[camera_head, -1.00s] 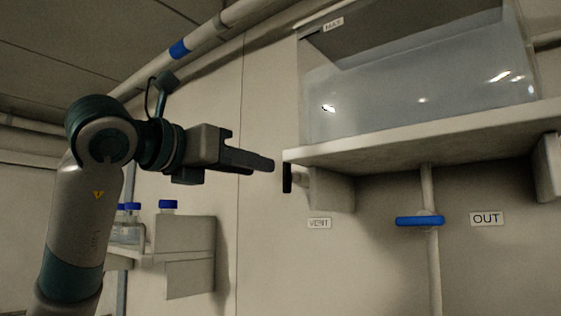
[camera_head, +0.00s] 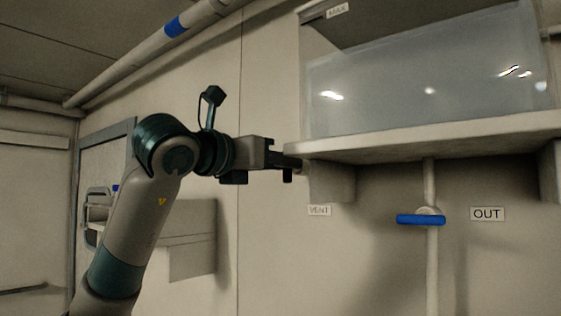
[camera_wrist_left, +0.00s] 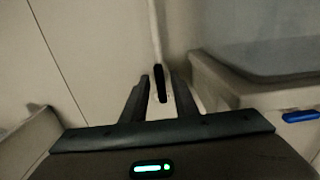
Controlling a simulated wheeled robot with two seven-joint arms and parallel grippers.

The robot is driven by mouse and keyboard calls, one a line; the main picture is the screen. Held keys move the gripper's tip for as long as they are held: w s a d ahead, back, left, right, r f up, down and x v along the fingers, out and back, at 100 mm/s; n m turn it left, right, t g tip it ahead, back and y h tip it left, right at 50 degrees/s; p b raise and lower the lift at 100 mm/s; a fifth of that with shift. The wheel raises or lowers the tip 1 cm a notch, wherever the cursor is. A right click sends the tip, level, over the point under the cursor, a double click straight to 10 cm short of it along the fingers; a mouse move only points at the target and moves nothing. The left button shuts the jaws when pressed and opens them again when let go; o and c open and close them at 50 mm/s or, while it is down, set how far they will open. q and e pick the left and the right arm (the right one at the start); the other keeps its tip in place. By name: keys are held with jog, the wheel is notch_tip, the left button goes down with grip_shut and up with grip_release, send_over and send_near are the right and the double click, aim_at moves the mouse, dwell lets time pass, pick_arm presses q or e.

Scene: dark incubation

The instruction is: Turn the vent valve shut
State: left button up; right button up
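The vent valve's black handle (camera_wrist_left: 160,82) stands upright between the two fingertips in the left wrist view, with a small gap on each side. In the head view the handle is hidden or merges with my dark fingers. My left gripper (camera_head: 292,168) points right at the valve, below the tank shelf's left end; in the left wrist view (camera_wrist_left: 160,88) its fingers are apart around the handle. A "VENT" label (camera_head: 319,211) is on the wall below. My right gripper is not in view.
A tank (camera_head: 420,95) rests on a pale shelf (camera_head: 400,147) just above and right of my gripper. A blue handle (camera_head: 421,220) sits on a vertical pipe beside an "OUT" label (camera_head: 487,214). A wall box (camera_head: 190,240) is at lower left.

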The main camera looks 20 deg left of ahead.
pick_arm(q)
grip_shut()
jog(key=m+b, duration=0.2)
jog(key=m, duration=0.4)
jog(key=m+b, duration=0.3)
jog(key=m, duration=0.3)
jog(key=m+b, duration=0.2)
jog(key=m, duration=0.4)
jog(key=shift+s+d+f+b, duration=0.1)
jog(key=shift+d+f+b, duration=0.2)
jog(key=shift+b, duration=0.05)
dwell(0.4)
jog(key=shift+o, duration=1.2)
grip_release()
